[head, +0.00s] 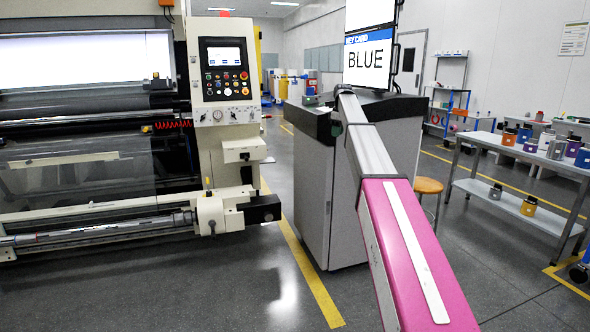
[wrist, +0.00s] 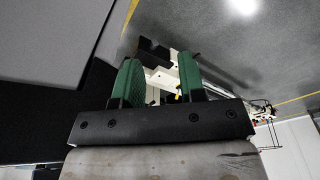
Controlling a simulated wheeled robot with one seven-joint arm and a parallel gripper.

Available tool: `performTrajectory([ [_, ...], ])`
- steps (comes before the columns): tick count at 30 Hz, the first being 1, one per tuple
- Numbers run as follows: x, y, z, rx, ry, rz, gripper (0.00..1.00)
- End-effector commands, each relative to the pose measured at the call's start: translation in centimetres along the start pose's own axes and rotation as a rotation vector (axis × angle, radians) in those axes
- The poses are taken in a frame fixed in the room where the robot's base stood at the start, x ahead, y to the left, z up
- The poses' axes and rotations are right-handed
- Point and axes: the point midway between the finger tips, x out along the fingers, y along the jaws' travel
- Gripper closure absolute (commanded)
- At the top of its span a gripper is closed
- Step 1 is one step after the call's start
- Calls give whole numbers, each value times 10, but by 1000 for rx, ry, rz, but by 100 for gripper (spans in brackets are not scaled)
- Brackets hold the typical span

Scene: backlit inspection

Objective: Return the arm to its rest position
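My gripper (wrist: 158,70) shows in the wrist view with its two green fingers apart and nothing held between them. Through the gap I see pale and dark parts of a machine in the distance. In the head view my arm, pink then grey, reaches forward and up from the lower right across a grey cabinet (head: 318,205) with a dark top. Its far end is near that top, below the screen. I cannot make out the gripper clearly there, nor tell whether it touches the cabinet.
A large roller machine (head: 80,165) with a control panel (head: 224,75) fills the left. A screen reading "BLUE" (head: 369,58) stands above the cabinet. A table (head: 540,160) with several small containers and a stool (head: 429,186) are at right. Grey floor (head: 250,285) is clear at front left.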

Motion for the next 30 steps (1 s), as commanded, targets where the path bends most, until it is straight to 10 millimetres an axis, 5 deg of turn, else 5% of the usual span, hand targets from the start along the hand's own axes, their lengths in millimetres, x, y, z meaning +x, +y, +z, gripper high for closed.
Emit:
performTrajectory([
  [1,33,-24,15,41,-6,-5,63],
  [6,124,-78,50,203,-22,-8,63],
  [15,254,-185,118,482,-49,-6,63],
  [21,320,-265,166,663,-69,0,63],
  [30,384,-388,238,925,-95,15,63],
])
